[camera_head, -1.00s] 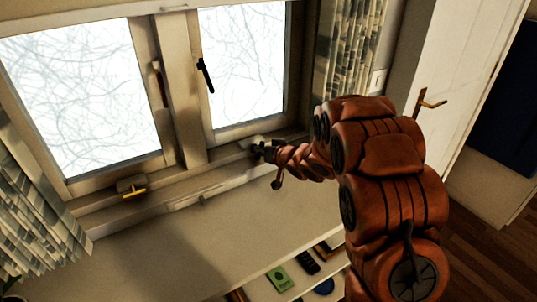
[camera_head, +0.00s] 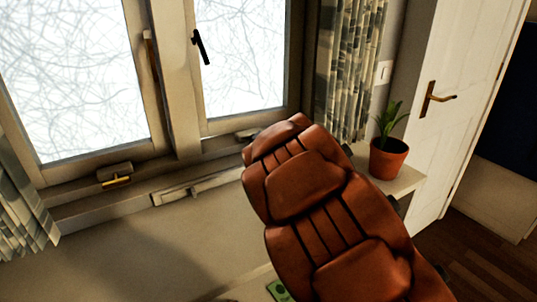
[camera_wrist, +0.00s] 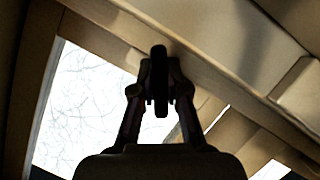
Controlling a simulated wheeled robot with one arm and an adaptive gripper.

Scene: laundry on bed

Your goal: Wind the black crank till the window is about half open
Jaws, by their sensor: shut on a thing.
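The black crank (camera_wrist: 159,62) shows in the wrist view as a dark upright shape between my fingertips. My gripper (camera_wrist: 158,88) is shut on it. In the head view my arm hides the gripper and the crank, and only part of the crank's mount (camera_head: 246,134) shows at the sill. The right window pane (camera_head: 240,60) has a black handle (camera_head: 201,47) on its frame. It looks close to its frame, but I cannot tell whether it stands slightly open.
A second crank box (camera_head: 115,175) with a yellow handle sits at the left of the sill. A potted plant (camera_head: 388,157) stands right of my arm, by the curtain (camera_head: 350,70). A white door (camera_head: 465,95) is at the right.

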